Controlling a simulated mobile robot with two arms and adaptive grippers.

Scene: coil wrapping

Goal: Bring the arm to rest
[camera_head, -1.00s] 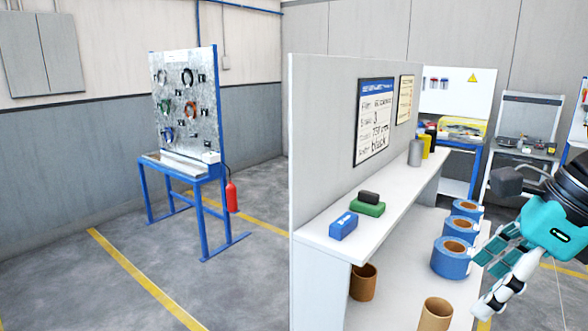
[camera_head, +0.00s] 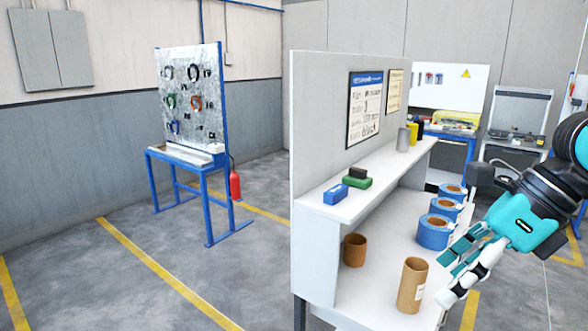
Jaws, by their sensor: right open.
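My right gripper (camera_head: 452,284), teal and white with dark joints, is at the right of the head view. Its fingers point down and left, open and empty, in front of the white workbench (camera_head: 376,290). A cardboard tube (camera_head: 412,286) stands upright on the bench's lower surface just left of the fingertips; whether they touch cannot be told. Several blue tape rolls (camera_head: 433,232) lie in a row behind the gripper. My left gripper is out of view.
A shorter brown tube (camera_head: 354,250) stands under the shelf (camera_head: 360,202), which bears blue and green blocks (camera_head: 335,194). The floor between is open.

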